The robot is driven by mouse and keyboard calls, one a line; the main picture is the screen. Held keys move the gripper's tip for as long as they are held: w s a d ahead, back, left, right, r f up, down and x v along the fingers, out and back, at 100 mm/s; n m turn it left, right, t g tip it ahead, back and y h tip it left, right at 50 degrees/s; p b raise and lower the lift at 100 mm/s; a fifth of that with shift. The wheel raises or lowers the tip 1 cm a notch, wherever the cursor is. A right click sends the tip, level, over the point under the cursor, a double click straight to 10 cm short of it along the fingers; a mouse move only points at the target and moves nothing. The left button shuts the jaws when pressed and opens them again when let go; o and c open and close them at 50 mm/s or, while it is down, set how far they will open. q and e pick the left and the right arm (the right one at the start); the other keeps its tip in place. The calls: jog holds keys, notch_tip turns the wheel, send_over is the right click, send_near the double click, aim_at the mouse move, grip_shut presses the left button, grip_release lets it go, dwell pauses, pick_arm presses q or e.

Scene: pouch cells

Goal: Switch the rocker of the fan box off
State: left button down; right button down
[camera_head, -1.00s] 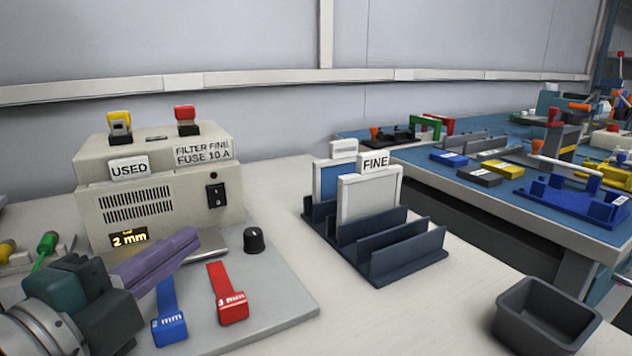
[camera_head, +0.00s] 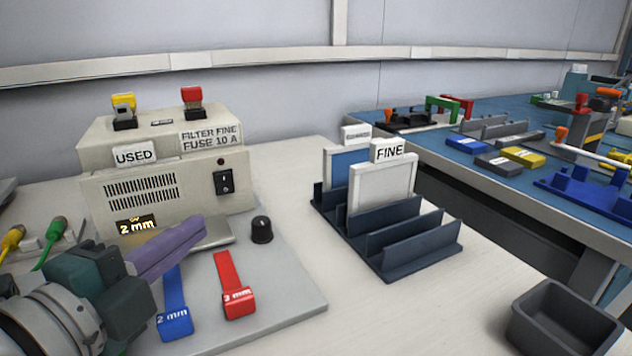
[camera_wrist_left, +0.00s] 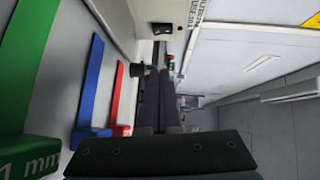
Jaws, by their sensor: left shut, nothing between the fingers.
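The fan box (camera_head: 165,165) is a beige case with vent slots at the left of the head view. Its black rocker (camera_head: 223,182) sits at the right end of the front face, and it also shows at the top of the left wrist view (camera_wrist_left: 163,29). I cannot tell its position. My left gripper (camera_head: 195,226) has purple fingers, which are shut and empty. It is in front of the box, low and left of the rocker, apart from it. The fingers show in the left wrist view too (camera_wrist_left: 159,90). My right gripper is out of view.
A black knob (camera_head: 262,230), a blue 2 mm tag (camera_head: 174,318) and a red 3 mm tag (camera_head: 238,300) are on the grey plate (camera_head: 285,300) near the gripper. A dark rack (camera_head: 420,255) holds framed filters to the right. A dark bin (camera_head: 565,320) stands at front right.

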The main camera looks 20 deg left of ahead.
pick_arm(q)
send_near(233, 187)
jog(key=w+d, duration=0.1)
jog(key=w, duration=0.1)
jog(key=w+d, duration=0.1)
jog(key=shift+w+d+f, duration=0.1)
jog(key=shift+w+d, duration=0.1)
jog(key=shift+w, duration=0.2)
jog(key=shift+w+a+f+b, duration=0.15)
jog(key=shift+w+a, duration=0.2)
jog(key=shift+a, duration=0.15)
jog(key=shift+w+a+f+b, duration=0.1)
jog(key=shift+w+a+b, duration=0.05)
jog(key=shift+w+a, duration=0.5)
jog(key=shift+a, duration=0.25)
